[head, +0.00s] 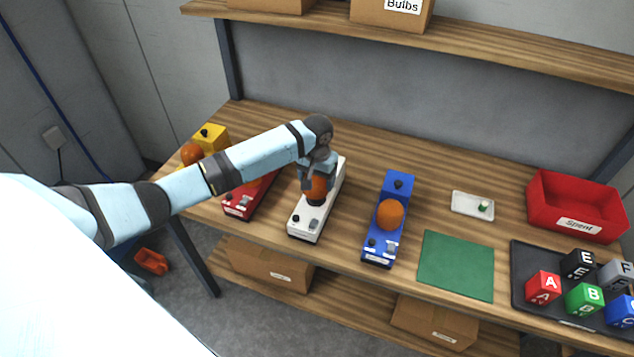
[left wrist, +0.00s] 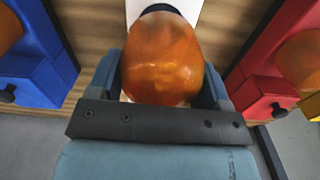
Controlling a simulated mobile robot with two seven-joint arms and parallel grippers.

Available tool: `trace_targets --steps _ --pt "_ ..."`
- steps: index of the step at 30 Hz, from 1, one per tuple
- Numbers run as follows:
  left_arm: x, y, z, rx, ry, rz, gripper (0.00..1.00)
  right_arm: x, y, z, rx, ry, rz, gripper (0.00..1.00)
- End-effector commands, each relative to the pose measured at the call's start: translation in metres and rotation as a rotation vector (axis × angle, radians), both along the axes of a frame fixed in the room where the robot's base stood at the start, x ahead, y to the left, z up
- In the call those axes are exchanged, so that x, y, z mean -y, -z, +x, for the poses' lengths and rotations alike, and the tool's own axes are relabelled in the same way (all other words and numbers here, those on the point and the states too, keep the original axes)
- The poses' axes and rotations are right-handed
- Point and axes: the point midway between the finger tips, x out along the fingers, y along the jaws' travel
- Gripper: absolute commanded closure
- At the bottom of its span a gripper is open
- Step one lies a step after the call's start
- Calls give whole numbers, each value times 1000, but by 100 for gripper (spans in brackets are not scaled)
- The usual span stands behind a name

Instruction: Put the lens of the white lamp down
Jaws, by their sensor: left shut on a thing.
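The white lamp (head: 307,221) is a long white box on the workbench, between the red lamp and the blue lamp. Its orange lens (head: 317,188) is at the middle of the box, under my left gripper (head: 317,182). In the left wrist view the orange lens (left wrist: 162,60) sits between the two fingers of my left gripper (left wrist: 162,85), which is shut on it. A dark ring shows at the lens's far end, over the white box (left wrist: 190,8). I cannot tell whether the lens touches the lamp. My right gripper is not in view.
The blue lamp (head: 377,243) with an orange lens stands to the right, the red lamp (head: 238,206) and yellow lamp (head: 211,136) to the left. A green mat (head: 456,265), a small white tray (head: 462,206), a red "Spent" bin (head: 572,224) and lettered cubes on a black tray (head: 519,262) lie further right.

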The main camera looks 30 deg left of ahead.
Motion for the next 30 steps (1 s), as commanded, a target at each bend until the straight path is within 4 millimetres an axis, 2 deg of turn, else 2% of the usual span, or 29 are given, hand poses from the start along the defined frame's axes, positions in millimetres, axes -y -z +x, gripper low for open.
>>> trace_targets --steps 7,24,28,30 --pt "0 -11 0 1 0 0 51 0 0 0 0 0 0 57" --pt "0 -12 0 1 1 0 51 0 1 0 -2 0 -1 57" --pt "8 -14 1 2 8 -4 51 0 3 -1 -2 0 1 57" --pt "18 -17 1 2 16 -8 51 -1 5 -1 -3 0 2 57"
